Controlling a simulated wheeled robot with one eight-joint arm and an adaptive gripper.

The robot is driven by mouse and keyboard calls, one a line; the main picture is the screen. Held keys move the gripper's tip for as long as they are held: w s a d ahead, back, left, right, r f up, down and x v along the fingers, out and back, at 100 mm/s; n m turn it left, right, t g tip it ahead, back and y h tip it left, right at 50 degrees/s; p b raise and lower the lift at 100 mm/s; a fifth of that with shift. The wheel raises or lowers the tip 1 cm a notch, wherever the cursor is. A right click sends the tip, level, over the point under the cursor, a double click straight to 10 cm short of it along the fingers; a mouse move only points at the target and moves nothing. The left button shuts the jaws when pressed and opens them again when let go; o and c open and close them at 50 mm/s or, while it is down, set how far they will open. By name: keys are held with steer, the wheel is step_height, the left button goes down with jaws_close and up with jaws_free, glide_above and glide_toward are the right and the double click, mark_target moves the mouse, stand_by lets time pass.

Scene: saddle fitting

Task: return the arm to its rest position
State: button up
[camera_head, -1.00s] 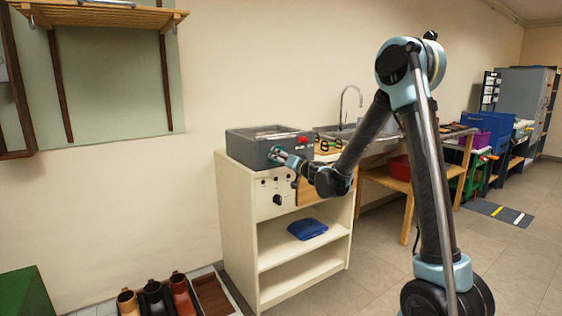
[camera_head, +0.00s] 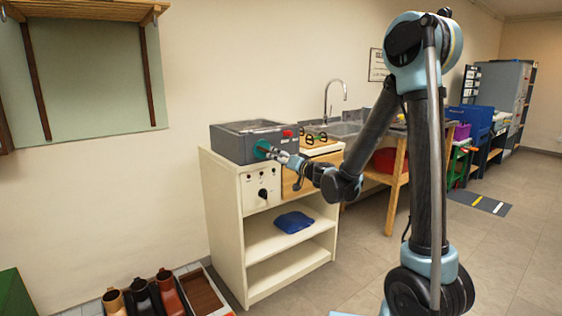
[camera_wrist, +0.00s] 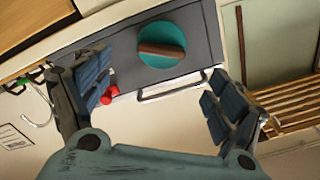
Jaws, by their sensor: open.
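My gripper (camera_head: 280,156) is in front of a grey box (camera_head: 228,149) on top of a cream cabinet. It points at a teal disc (camera_head: 262,149) on the box's side. In the wrist view my gripper (camera_wrist: 160,76) is open, with its two dark padded fingers spread wide and nothing between them. The teal disc (camera_wrist: 172,34) with a brown bar (camera_wrist: 161,50) across it lies ahead, between and beyond the fingers. I see no contact with it. My arm is bent, its elbow high at the right of the head view.
The cream cabinet (camera_head: 223,205) has open shelves with a blue cloth (camera_head: 294,222). A red knob (camera_head: 287,133) is on the box. A sink tap (camera_head: 327,98) stands behind. Boots (camera_head: 140,296) are at lower left. Open floor (camera_head: 350,260) lies right of the cabinet.

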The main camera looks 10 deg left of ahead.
stand_by(0.3)
steer(key=s+d+n+g+h, duration=0.2)
steer(key=s+d+g, duration=0.2)
steer(key=s+d, duration=0.55)
steer(key=s+d+f+m+g+h, duration=0.1)
steer(key=s+d+f+h, duration=0.3)
steer(key=s+d, duration=0.4)
steer(key=s+d+f+m+g+h, duration=0.2)
steer(key=s+d+f, duration=0.4)
steer(key=d, duration=0.8)
steer(key=s+d+f+m+g+h, duration=0.2)
steer(key=s+d+f+h, duration=0.3)
steer(key=s+d, duration=0.6)
steer(key=shift+d+f+g+h, duration=0.25)
steer(key=shift+d+g+h, duration=0.05)
steer(key=shift+d, duration=0.25)
